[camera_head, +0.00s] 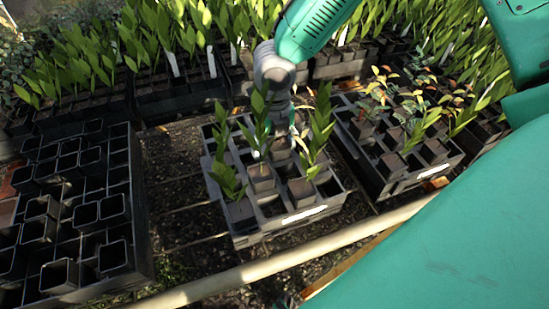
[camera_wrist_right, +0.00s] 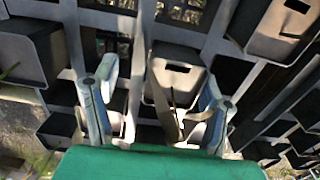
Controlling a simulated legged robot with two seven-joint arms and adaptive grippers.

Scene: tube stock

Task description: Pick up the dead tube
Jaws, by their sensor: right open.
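In the right wrist view, a tube with a bare brown stem (camera_wrist_right: 176,78), which looks like the dead tube, sits in the tray (camera_wrist_right: 200,42). My right gripper (camera_wrist_right: 156,92) is open, with one finger on each side of that tube and stem. I cannot tell if the fingers touch it. In the head view, my right gripper (camera_head: 290,125) reaches down from above into the middle tray (camera_head: 247,238), among tubes with green leafy plants (camera_head: 262,170). Leaves partly hide its fingers and the tube between them. My left gripper is not in view.
A tray of empty black tubes (camera_head: 62,277) stands at the left. Another tray of planted tubes (camera_head: 440,172) stands close on the right. Tall green seedlings (camera_head: 165,25) line the back. A pale rail (camera_head: 250,270) crosses in front. Bare ground shows left of the middle tray.

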